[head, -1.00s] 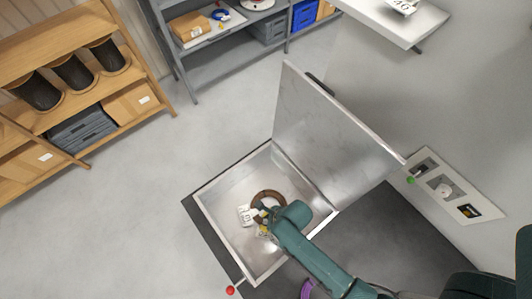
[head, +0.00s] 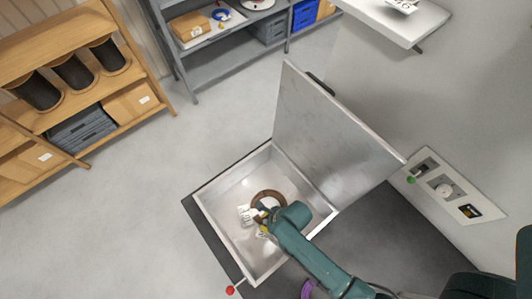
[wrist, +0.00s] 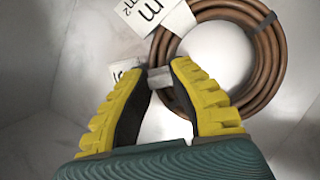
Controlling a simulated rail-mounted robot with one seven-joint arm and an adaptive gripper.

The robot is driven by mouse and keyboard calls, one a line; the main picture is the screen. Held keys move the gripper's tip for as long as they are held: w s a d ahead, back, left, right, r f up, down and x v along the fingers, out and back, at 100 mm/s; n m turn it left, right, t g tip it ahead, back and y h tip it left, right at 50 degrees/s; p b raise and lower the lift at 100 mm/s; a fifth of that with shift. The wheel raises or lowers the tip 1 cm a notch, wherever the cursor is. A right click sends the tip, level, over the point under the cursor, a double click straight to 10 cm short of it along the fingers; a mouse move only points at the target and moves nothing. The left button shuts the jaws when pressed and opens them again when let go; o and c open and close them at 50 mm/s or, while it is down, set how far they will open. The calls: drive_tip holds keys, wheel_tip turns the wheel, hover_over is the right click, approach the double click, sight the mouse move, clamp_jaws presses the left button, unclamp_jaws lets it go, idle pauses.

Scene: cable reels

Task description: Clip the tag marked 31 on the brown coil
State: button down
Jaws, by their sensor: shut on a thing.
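The brown coil (head: 257,196) lies flat in the open metal box; in the wrist view it fills the upper right (wrist: 270,75). My gripper (wrist: 160,78) has yellow-backed fingers closed on a small grey piece (wrist: 160,78) at the coil's left edge. In the head view my gripper (head: 264,226) is low inside the box. A white tag with "m" and "m²" (wrist: 143,14) sits at the coil's upper left. Another white tag (wrist: 123,67), mostly hidden by the left finger, shows part of a dark mark. I cannot read 31 on either, nor tell whether the grey piece belongs to a tag.
The box has low walls (head: 222,238) and a raised lid (head: 325,125) at its right. A red-tipped rod (head: 231,290) sticks out at its front. A wall panel (head: 455,190) is at the right. Shelves (head: 205,70) stand at the back, and the floor at left is clear.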

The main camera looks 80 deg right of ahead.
drive_tip(key=c, duration=0.6)
unclamp_jaws()
wheel_tip(320, 180, up, 7)
drive_tip(key=p, duration=0.8)
idle(0.5)
